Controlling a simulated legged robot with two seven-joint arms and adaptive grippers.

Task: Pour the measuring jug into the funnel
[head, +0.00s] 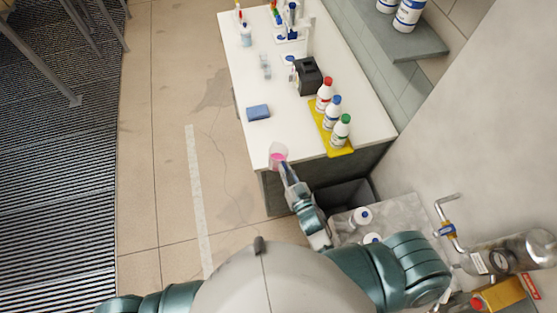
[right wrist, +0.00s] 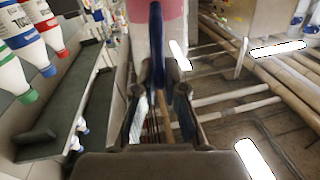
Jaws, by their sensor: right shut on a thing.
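The measuring jug (head: 278,156) is a clear vessel with pink liquid, at the near left corner of the white bench in the head view. My right gripper (head: 288,178) is shut on it. In the right wrist view the jug (right wrist: 157,12) fills the top middle, with a blue upright handle (right wrist: 156,45) between the fingers of my right gripper (right wrist: 158,85). I cannot make out the funnel for certain. A stand with blue and white parts (head: 291,22) is at the bench's far end. My left gripper is outside the view.
The white bench (head: 285,100) carries a blue sponge (head: 258,112), small clear glassware (head: 265,66), a black box (head: 307,76) and a yellow tray (head: 325,138) with capped bottles. A shelf (head: 400,42) juts out at the right. Open floor (head: 170,130) lies left of the bench.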

